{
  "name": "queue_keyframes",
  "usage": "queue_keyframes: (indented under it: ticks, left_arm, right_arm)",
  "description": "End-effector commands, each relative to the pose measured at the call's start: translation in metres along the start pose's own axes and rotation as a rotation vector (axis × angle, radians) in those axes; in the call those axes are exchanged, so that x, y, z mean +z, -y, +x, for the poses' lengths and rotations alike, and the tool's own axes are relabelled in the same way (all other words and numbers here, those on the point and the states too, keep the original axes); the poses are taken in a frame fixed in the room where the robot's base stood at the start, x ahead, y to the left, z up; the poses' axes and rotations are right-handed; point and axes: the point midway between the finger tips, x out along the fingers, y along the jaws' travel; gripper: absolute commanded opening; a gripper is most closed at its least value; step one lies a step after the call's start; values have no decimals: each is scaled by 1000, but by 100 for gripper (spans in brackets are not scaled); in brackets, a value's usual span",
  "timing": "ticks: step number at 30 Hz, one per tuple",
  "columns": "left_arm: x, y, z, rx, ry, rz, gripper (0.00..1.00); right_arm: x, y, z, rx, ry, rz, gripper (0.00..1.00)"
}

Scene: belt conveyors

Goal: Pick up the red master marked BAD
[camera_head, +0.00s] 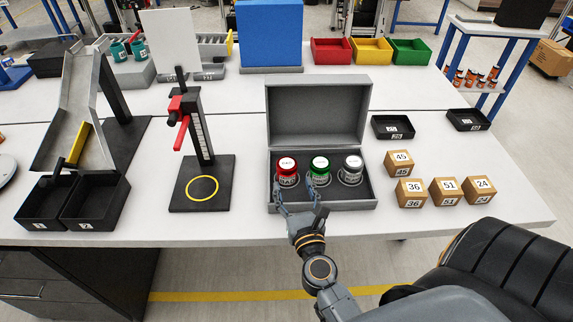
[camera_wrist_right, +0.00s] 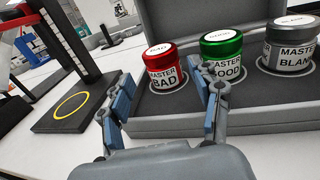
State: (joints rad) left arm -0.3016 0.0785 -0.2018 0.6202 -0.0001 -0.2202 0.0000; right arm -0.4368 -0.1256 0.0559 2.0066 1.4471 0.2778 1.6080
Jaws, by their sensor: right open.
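The red master (camera_head: 287,170) stands upright in the left recess of the open grey case (camera_head: 318,110). Its label reads BAD in the right wrist view (camera_wrist_right: 162,68). The green master (camera_head: 319,168) stands in the middle recess and the grey master (camera_head: 351,168) in the right one. My right gripper (camera_head: 299,192) is open and empty at the case's front edge. In the right wrist view its fingers (camera_wrist_right: 160,108) are spread in front of the red master, apart from it; the right finger overlaps the green master. My left gripper is not in view.
A black stand with a red clamp (camera_head: 178,108) and a yellow-ringed base is left of the case. Numbered cardboard boxes (camera_head: 410,192) and small black trays (camera_head: 392,127) are on the right. Two black bins (camera_head: 45,203) stand front left. The table between stand and case is clear.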

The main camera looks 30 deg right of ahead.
Motion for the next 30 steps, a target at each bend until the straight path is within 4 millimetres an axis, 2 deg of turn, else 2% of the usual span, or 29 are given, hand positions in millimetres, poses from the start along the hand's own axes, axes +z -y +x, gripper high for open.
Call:
queue_keyframes:
  ticks: [8, 12, 16, 25, 26, 30]
  left_arm:
    - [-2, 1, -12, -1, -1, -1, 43]
    - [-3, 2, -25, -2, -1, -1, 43]
    - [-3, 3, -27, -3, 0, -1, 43]
    - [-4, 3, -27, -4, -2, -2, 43]
    - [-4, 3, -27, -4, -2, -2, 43]
    - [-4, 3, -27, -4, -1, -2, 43]
  right_arm:
    - [4, 0, 23, 1, 1, -1, 64]
    - [9, 0, 45, 1, 2, -3, 64]
    - [5, 0, 61, 1, 0, -3, 64]
    - [3, 0, 67, 0, -1, -2, 64]
    - [3, 0, 67, 0, -1, -2, 62]
    - [3, 0, 67, 0, -1, -2, 33]
